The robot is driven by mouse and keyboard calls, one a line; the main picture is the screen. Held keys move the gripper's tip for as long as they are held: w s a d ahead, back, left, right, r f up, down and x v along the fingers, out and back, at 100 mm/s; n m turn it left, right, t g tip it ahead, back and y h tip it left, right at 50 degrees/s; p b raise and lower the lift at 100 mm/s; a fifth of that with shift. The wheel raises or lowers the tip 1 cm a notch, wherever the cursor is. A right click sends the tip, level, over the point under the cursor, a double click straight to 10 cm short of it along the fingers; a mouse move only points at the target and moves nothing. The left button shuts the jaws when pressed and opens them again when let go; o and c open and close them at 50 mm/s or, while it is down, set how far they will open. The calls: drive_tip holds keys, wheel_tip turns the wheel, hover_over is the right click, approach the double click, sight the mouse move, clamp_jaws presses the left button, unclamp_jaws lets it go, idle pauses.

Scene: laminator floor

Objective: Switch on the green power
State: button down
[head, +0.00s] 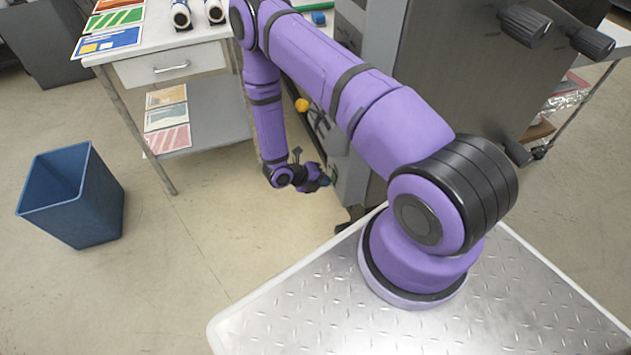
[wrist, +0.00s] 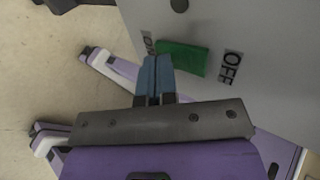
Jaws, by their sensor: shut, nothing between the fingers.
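The green power switch (wrist: 185,58) is a rectangular rocker on a grey machine panel (wrist: 240,30). In the wrist view, an ON label (wrist: 147,43) is at its left end and an OFF label (wrist: 231,68) is at its right. My gripper (wrist: 156,60) is shut and empty, with its blue fingertips together over the lower left part of the switch, toward ON. I cannot tell whether they touch it. In the head view, my gripper (head: 325,181) is low beside the grey machine (head: 352,180), and the switch is mostly hidden.
A dark knob (wrist: 179,5) is above the switch. In the head view, a yellow knob (head: 302,105) is on the machine's side. A white table (head: 170,68) with colored sheets and a lower shelf stands at left. A blue bin (head: 75,195) stands on open floor.

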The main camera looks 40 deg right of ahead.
drive_tip(key=shift+d, duration=0.15)
drive_tip(key=shift+s+d, duration=0.15)
drive_tip(key=shift+d, duration=0.05)
idle(0.3)
drive_tip(key=shift+r, duration=0.75)
